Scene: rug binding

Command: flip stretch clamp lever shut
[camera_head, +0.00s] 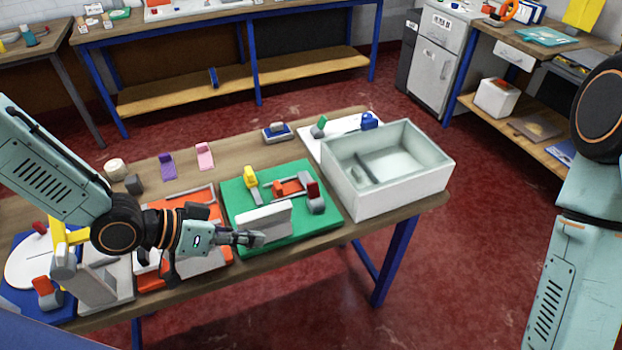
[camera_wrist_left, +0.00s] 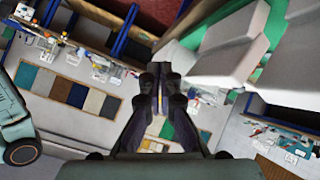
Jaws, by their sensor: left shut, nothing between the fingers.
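A green board (camera_head: 232,191) lies on the wooden workbench and carries several fixtures. On it are a yellow upright piece (camera_head: 250,178), an orange-red piece (camera_head: 288,187) and a grey part with a red top (camera_head: 315,196). I cannot tell which of these is the stretch clamp lever. A pale grey block (camera_head: 265,219) stands at the board's front. My left gripper (camera_head: 260,239) is shut and empty, just in front of that block. In the wrist view the shut fingers (camera_wrist_left: 160,82) show beside a pale grey block (camera_wrist_left: 228,50). My right gripper is out of view.
A white open bin (camera_head: 345,194) stands right of the board. An orange tray (camera_head: 180,196) and a grey fixture (camera_head: 100,285) lie to the left. Purple (camera_head: 167,165) and pink (camera_head: 205,155) pieces stand behind. Red floor is clear in front.

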